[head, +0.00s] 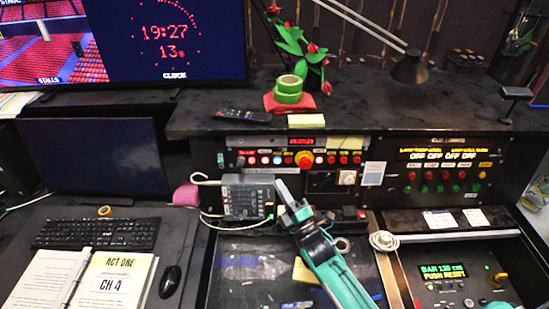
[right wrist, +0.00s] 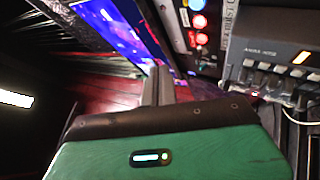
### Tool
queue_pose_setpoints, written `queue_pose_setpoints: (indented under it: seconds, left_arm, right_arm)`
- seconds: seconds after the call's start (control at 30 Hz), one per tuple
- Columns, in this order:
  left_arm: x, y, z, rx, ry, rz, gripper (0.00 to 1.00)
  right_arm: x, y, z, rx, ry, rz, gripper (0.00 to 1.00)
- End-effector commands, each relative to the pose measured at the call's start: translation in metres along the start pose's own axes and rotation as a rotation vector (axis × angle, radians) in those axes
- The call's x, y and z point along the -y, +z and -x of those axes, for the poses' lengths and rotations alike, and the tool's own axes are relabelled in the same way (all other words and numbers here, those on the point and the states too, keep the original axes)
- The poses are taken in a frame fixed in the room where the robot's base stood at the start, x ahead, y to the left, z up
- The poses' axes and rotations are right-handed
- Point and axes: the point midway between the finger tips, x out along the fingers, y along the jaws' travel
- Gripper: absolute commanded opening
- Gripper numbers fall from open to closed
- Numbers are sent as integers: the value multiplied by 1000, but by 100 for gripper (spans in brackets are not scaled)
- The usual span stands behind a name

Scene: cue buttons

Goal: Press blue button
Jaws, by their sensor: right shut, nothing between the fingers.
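The blue button (head: 277,160) is a small lit button in a row of red and white ones on the upright black panel, left of a big orange knob. My right gripper (head: 281,186) is shut and empty. Its fingertips point up at the panel just below the blue button, and a gap shows between them in the head view. In the right wrist view the shut fingers (right wrist: 158,88) point away from the camera, left of red buttons (right wrist: 199,21). A pale bluish button (right wrist: 196,4) is cut by the top edge there. My left gripper is not in view.
A grey control box (head: 246,198) with cables stands left of my right gripper. A red digital display (head: 301,141) is above the button row. A second panel with red and green buttons (head: 443,188) is at right. A keyboard (head: 97,234) and mouse (head: 170,281) lie at left.

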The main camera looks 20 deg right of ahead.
Motion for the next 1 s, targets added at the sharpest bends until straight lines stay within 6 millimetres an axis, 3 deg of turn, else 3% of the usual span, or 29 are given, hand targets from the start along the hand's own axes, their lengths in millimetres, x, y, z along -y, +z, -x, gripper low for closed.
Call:
queue_pose_setpoints:
  seconds: [0.1, 0.2, 0.33, 0.57, 1.0]
  left_arm:
    - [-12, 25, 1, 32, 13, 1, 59]
    - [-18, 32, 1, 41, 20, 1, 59]
    - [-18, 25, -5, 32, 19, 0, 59]
    - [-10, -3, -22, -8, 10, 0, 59]
    - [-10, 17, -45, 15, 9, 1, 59]
  right_arm:
    - [0, 0, 0, 0, 0, 0, 0]
    - [1, 1, -1, 0, 0, 0, 0]
    - [6, 4, -6, 0, 0, 0, 0]
    - [23, 20, -27, -1, 1, 2, 0]
    - [44, 43, -59, 0, 0, 0, 0]
